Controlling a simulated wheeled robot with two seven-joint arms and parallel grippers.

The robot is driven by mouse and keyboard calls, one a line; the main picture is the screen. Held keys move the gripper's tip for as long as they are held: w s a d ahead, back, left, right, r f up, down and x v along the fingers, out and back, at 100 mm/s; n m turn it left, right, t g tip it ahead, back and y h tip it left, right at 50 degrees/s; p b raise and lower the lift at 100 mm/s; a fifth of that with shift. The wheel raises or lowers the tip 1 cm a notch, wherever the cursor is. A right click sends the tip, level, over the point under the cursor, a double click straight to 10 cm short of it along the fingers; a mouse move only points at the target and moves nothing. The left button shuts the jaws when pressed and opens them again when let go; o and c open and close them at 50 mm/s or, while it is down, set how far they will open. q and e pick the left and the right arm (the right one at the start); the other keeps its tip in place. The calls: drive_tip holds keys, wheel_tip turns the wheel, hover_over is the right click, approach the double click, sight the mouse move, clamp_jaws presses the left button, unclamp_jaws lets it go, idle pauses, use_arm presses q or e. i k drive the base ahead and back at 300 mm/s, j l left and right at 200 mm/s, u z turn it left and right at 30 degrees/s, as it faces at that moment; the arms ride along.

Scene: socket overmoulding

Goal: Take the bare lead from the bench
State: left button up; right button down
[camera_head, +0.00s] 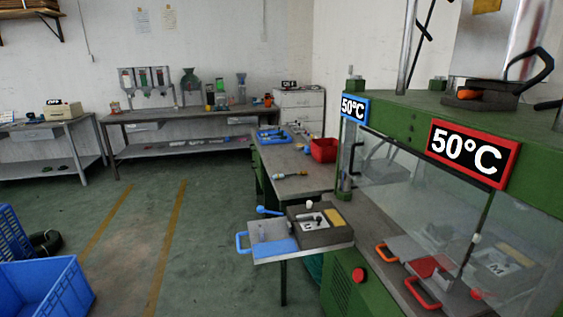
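A long grey bench (283,161) stands in the middle of the view, running back toward the far wall. A small thin item (289,175) with a yellowish end lies on its bare top; it is too small to tell whether it is the bare lead. A blue tray (268,138) with small items in it lies farther back on the bench. A red bin (323,150) stands at the bench's right edge. Neither of my grippers is in view.
A green press with two 50°C displays (462,151) and a clear guard fills the right. A mould tray with a blue handle (268,247) juts out left of it. Blue crates (42,287) stand at lower left. The green floor between is clear.

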sight(276, 177)
drive_tip(key=i+j+u, duration=0.8)
drive_tip(key=i+u, duration=0.4)
drive_tip(key=i+z, duration=0.25)
drive_tip(key=i, duration=0.2)
drive_tip(key=i+j+z, duration=0.2)
drive_tip(key=i, duration=0.25)
drive_tip(key=i+j+z, duration=0.25)
drive_tip(key=i, duration=0.2)
drive_tip(key=i+z, duration=0.2)
drive_tip(key=z, duration=0.25)
drive_tip(key=i+z, duration=0.25)
drive_tip(key=z, duration=0.2)
drive_tip(key=i+j+z, duration=0.1)
drive_tip(key=z, duration=0.3)
drive_tip(key=i+j+z, duration=0.2)
drive_tip(key=z, duration=0.25)
drive_tip(key=i+j+z, duration=0.25)
drive_tip(key=z, duration=0.2)
drive_tip(key=i+j+z, duration=0.1)
drive_tip(key=j+z, duration=0.2)
drive_tip(key=z, duration=0.15)
